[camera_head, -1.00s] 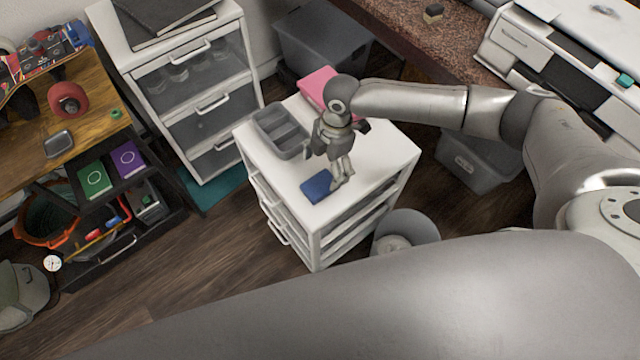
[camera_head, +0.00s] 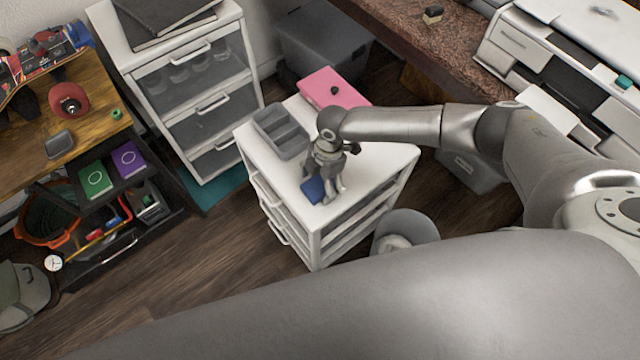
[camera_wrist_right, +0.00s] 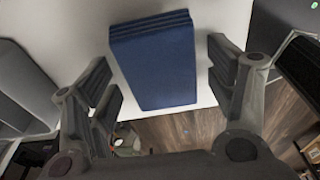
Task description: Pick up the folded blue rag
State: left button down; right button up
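The folded blue rag (camera_head: 313,189) lies flat on the white drawer cabinet (camera_head: 376,160), near its front corner. It is partly hidden by my right gripper in the head view. In the right wrist view the rag (camera_wrist_right: 155,62) shows its stacked folds at the top. My right gripper (camera_head: 331,197) points down over the rag. In the wrist view the open fingers (camera_wrist_right: 163,90) stand on either side of it, with gaps between them and the cloth. My left gripper is out of view.
A grey divided tray (camera_head: 281,133) and a pink folded item (camera_head: 334,88) sit on the same cabinet top. A taller drawer unit (camera_head: 188,85) stands at left. A grey bin (camera_head: 407,228) stands on the floor beside the cabinet.

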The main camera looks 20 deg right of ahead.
jog(key=c, duration=0.6)
jog(key=shift+r, duration=0.1)
jog(key=shift+r, duration=0.55)
jog(key=s+d+r, duration=0.1)
jog(key=s+r, duration=0.3)
jog(key=s+d+r, duration=0.2)
jog(key=s+r, duration=0.2)
jog(key=s+d+r, duration=0.2)
jog(key=s+r, duration=0.1)
jog(key=s, duration=0.2)
jog(key=shift+r, duration=0.4)
